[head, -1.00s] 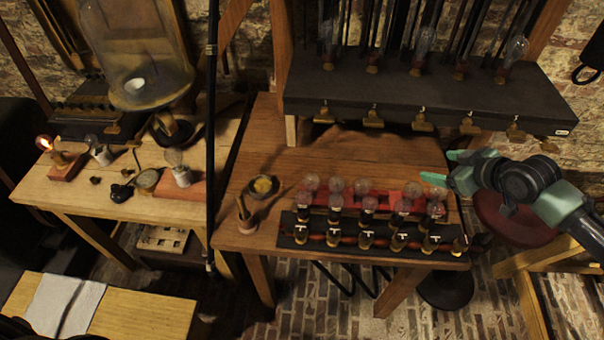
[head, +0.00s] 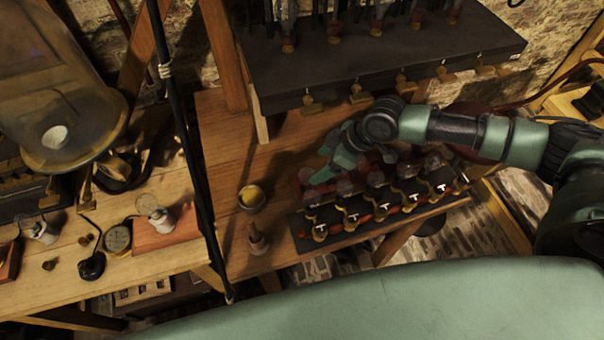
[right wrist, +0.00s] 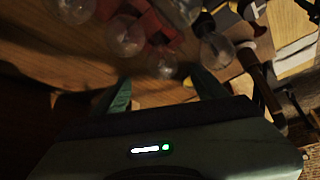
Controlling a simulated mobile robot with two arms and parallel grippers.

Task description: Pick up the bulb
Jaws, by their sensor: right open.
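Several clear glass bulbs stand in rows on a red rack (head: 304,177), with a dark tray (head: 303,243) of brass fittings in front. One bulb shows at the rack's front left (head: 311,195). My right gripper (head: 324,167) reaches in from the right over the rack and hides part of the bulbs. In the right wrist view, its green fingers are apart (right wrist: 162,84), and a bulb (right wrist: 163,63) sits just beyond the gap between them. Other bulbs stand nearby, one farther left (right wrist: 125,35) and one to the right (right wrist: 215,50). My left gripper is not in view.
A bowl with yellow contents (head: 251,197) and a small pot (head: 257,241) stand left of the rack. A dark pole (head: 183,135) rises between the two tables. A dark shelf (head: 380,57) with brass terminals hangs behind the rack. Bare wood lies left of the rack.

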